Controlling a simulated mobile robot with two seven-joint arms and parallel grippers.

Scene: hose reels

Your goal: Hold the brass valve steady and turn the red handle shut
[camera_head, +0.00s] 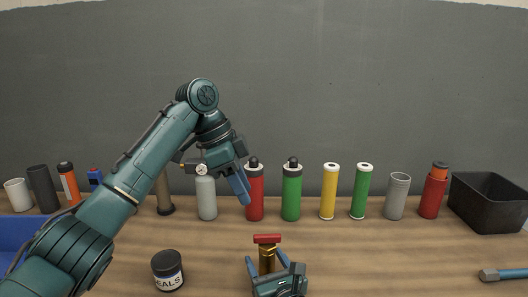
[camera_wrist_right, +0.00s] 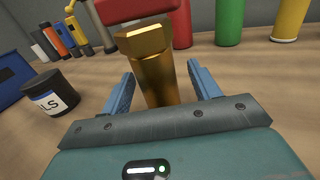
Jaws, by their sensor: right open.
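The brass valve (camera_head: 266,260) stands upright on the wooden table, with its red handle (camera_head: 267,239) on top. In the right wrist view the brass body (camera_wrist_right: 153,68) stands between the fingers of my right gripper (camera_wrist_right: 158,88), and the red handle (camera_wrist_right: 127,12) shows at the top. My right gripper (camera_head: 268,268) is open, with a finger on each side of the valve and gaps between. My left gripper (camera_head: 240,187) is raised above and behind the valve, near the red bottle. Its fingers overlap in the head view, so its opening is unclear.
A black jar labelled SEALS (camera_head: 167,270) stands left of the valve. Several bottles and tubes line the back, among them a red bottle (camera_head: 255,195). A black bin (camera_head: 487,203) is at the right. A blue-tipped tool (camera_head: 503,274) lies front right.

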